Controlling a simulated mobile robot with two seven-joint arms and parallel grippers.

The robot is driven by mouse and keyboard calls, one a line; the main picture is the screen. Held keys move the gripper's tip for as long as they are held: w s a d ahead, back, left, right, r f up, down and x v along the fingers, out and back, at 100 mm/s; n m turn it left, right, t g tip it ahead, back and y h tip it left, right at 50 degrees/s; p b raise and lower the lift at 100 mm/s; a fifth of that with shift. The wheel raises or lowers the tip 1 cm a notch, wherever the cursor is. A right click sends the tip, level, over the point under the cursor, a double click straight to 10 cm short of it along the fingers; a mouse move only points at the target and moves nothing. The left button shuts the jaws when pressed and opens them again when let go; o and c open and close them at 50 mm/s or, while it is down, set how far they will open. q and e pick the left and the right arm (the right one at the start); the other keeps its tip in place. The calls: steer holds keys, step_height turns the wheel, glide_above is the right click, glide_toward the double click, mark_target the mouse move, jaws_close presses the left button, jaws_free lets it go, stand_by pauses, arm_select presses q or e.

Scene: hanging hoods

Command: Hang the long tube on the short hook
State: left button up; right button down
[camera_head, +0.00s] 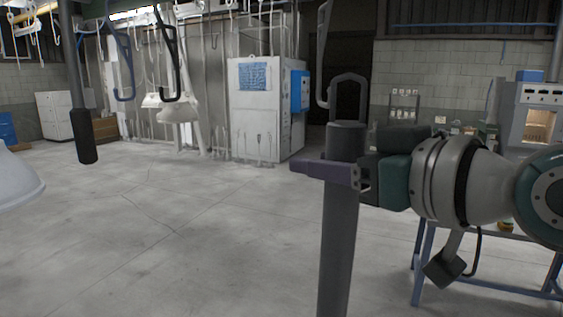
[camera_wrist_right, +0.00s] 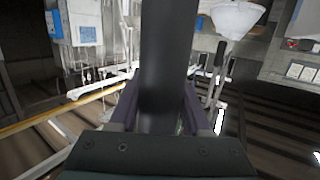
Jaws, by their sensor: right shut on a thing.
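The long tube (camera_head: 338,235) is dark grey and upright, with a loop (camera_head: 348,78) on its top end; its lower end runs out of the head view. My right gripper (camera_head: 326,171) is shut on the tube just below its top. The right wrist view shows the tube (camera_wrist_right: 168,60) between the two purple fingers. A pale grey hook (camera_head: 322,60) hangs just left of the loop, and its curved end appears apart from it. A blue hook (camera_head: 122,55) and a black hook (camera_head: 172,60) hang further left. I cannot tell which is the short hook. My left gripper is out of view.
A grey pole with a black end (camera_head: 85,135) hangs at the left, near a white hood (camera_head: 16,182) cut by the edge. Another white hood (camera_head: 178,112) hangs further back. A blue-legged table (camera_head: 424,262) stands at the right. The floor (camera_head: 180,245) is clear.

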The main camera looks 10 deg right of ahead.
steer(key=shift+w+r, duration=0.1)
steer(key=shift+w, duration=0.35)
steer(key=shift+w+a+b, duration=0.1)
steer(key=shift+w+b, duration=0.35)
steer(key=shift+w, duration=0.6)
steer(key=shift+w+a+b, duration=0.1)
steer(key=shift+w+b, duration=0.7)
steer(key=shift+w, duration=0.7)
steer(key=shift+f+b, duration=1.05)
steer(key=shift+f, duration=0.25)
